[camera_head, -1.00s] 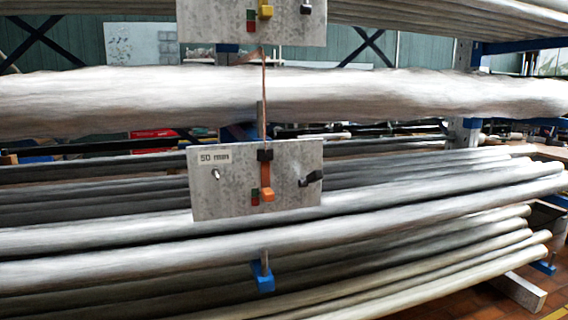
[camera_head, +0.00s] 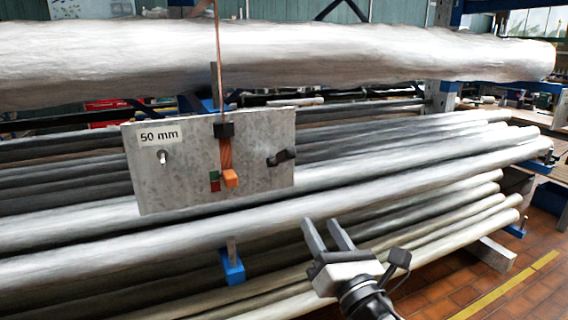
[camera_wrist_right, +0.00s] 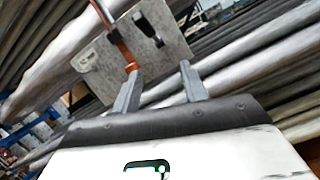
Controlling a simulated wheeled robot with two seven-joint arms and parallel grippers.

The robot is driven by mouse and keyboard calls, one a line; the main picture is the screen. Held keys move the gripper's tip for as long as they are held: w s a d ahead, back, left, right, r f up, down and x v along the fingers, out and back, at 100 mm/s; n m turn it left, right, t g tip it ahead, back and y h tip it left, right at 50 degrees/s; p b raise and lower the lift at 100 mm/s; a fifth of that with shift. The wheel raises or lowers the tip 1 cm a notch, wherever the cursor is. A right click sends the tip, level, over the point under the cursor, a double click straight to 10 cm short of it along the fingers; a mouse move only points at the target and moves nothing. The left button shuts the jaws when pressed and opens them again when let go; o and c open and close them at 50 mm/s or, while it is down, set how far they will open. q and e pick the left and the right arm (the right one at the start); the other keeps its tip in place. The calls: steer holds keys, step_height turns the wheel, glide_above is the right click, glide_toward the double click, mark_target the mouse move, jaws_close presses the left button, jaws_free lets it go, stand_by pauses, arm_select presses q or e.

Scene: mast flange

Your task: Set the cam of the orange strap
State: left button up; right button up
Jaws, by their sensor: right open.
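A grey metal plate (camera_head: 180,190) labelled "50 mm" stands in front of the long pipes. The orange strap (camera_head: 225,153) runs down its face below a black block (camera_head: 224,130) and ends in an orange cam lever (camera_head: 230,179). A small green and red marker (camera_head: 214,182) sits beside the lever. My right gripper (camera_head: 324,222) is open and empty, below and to the right of the plate, apart from it. In the right wrist view, the plate (camera_wrist_right: 174,48) and strap (camera_wrist_right: 124,50) lie beyond the open fingers (camera_wrist_right: 158,72). My left gripper is not in view.
A metal stud (camera_head: 163,157) and a black clamp (camera_head: 281,157) stick out of the plate. A thick wrapped pipe (camera_head: 300,55) crosses above it. Several pipes fill the rack behind and below. A blue-tipped bar (camera_head: 231,266) hangs under the plate.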

mark_target(291, 159)
steer(key=w+a+r+n, duration=0.1)
steer(key=w+r, duration=0.2)
steer(key=w, duration=0.1)
steer(key=w+a+r+n+p, duration=0.1)
steer(key=w+a+r+n, duration=0.1)
steer(key=w, duration=0.3)
steer(key=w+a+r+n+t+y, duration=0.1)
steer(key=w+a+r, duration=0.1)
steer(key=w+r, duration=0.3)
steer(key=shift+w+a, duration=0.15)
steer(key=shift+w, duration=0.1)
jaws_close()
